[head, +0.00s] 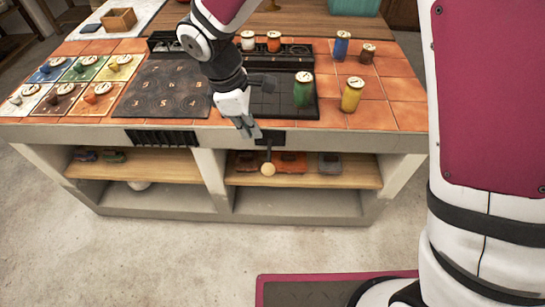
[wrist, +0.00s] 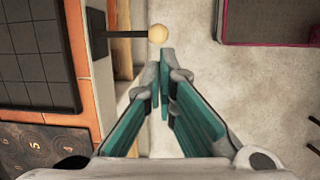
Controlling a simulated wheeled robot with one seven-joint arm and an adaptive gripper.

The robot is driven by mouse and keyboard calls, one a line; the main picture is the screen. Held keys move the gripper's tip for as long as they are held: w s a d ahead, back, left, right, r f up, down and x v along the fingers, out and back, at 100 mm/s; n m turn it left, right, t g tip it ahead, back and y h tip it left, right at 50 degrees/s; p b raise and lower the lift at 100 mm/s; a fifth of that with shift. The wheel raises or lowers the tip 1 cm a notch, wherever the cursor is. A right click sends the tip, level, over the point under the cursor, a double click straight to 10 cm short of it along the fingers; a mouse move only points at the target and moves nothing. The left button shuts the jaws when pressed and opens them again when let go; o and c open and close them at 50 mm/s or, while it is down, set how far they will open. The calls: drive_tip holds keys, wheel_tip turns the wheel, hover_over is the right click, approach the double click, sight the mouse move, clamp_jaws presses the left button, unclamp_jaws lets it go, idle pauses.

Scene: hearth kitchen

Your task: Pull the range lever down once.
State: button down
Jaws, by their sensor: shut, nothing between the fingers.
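The range lever is a black rod with a pale round knob (head: 267,169) on the front face of the counter. The rod comes from a dark slot plate (head: 270,138), and the knob hangs below the counter's top edge in the head view. My gripper (head: 253,132) is shut and empty, pointing down at the counter's front edge, just left of the lever. In the wrist view the knob (wrist: 158,33) is just beyond my fingertips (wrist: 163,70), with the rod running left to the counter. I cannot tell whether the fingers touch it; they appear apart.
A numbered dark hob (head: 165,90) and coloured cards lie left. A black grille (head: 160,138) is on the front face. Open shelves (head: 150,163) are below; the floor in front is clear.

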sight(267, 166)
idle(0.3)
drive_tip(key=x, duration=1.4)
drive_tip(key=shift+f+b, duration=0.15)
drive_tip(key=shift+b, duration=0.25)
